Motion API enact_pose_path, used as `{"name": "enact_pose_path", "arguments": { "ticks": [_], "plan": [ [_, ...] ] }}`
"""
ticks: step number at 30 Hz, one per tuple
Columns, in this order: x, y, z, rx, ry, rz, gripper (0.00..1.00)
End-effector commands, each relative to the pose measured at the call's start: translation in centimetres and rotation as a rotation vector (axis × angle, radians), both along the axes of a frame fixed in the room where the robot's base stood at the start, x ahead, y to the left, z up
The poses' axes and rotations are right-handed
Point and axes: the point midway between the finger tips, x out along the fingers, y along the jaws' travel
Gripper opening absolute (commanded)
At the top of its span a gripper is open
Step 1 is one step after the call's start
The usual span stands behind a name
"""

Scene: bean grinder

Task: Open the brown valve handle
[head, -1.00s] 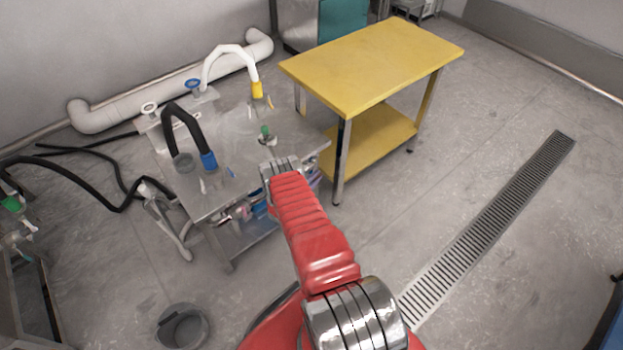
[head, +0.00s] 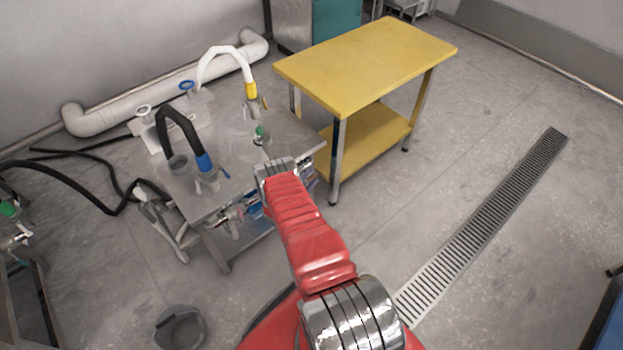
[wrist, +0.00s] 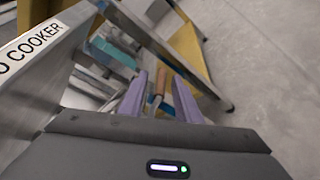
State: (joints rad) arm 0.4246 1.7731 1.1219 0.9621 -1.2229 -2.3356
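In the wrist view, a small brown valve handle (wrist: 157,89) shows beneath the steel table, between the two purple fingers of my gripper (wrist: 160,76). The fingers are apart, one on each side of it, with a gap visible. I cannot tell how deep the handle lies between them or whether either finger touches it. In the head view, my red arm reaches to the table's near right edge. My fingers and the brown handle cannot be made out there.
The steel table (head: 225,140) carries black and white hoses. A panel lettered "COOKER" (wrist: 30,45) stands close on the left. A teal part (wrist: 112,55) lies beyond the fingers. A yellow table (head: 365,60) stands right of the steel table. Floor at right is clear.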

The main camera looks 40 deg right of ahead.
Motion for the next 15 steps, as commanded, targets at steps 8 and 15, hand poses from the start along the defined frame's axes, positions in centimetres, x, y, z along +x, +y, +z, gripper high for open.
{"name": "enact_pose_path", "arguments": {
  "ticks": [8,15],
  "plan": [
    [-0.3,2.0,0.4,0.001,0.001,0.003,0.30],
    [-1.3,5.7,1.2,0.000,0.002,0.003,0.30]
  ]
}}
